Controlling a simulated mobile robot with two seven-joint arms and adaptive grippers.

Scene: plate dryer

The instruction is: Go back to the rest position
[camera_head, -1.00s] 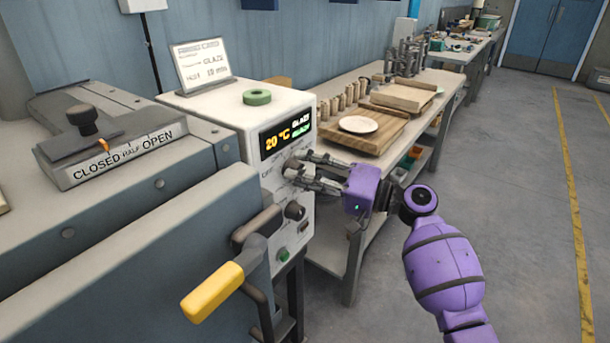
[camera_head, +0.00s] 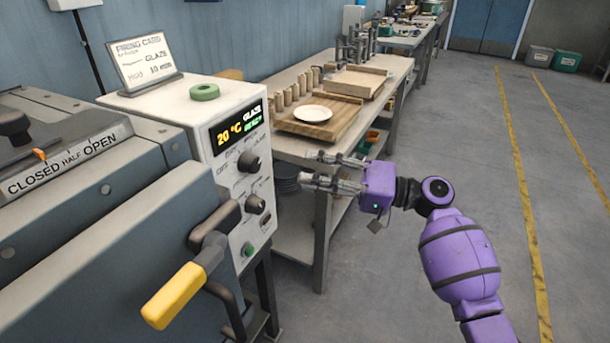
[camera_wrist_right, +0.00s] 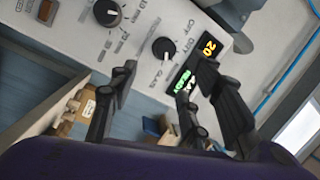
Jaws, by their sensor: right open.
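My right gripper (camera_head: 312,170) is open and empty. In the head view it hangs in the air to the right of the white control box (camera_head: 190,115), clear of its knobs. The box's display (camera_head: 238,126) reads 20 °C, GLAZE and READY. The upper knob (camera_head: 249,161) and lower knob (camera_head: 256,204) sit on its front. In the right wrist view the open fingers (camera_wrist_right: 160,90) show in front of the panel, with a knob (camera_wrist_right: 163,47) beyond them. My left gripper is in neither view.
A yellow-handled lever (camera_head: 175,295) sticks out at the front left. A table (camera_head: 285,150) with a wooden board (camera_head: 330,125), a white plate (camera_head: 313,113) and several small pots stands behind my right gripper. The floor (camera_head: 450,120) to the right is clear.

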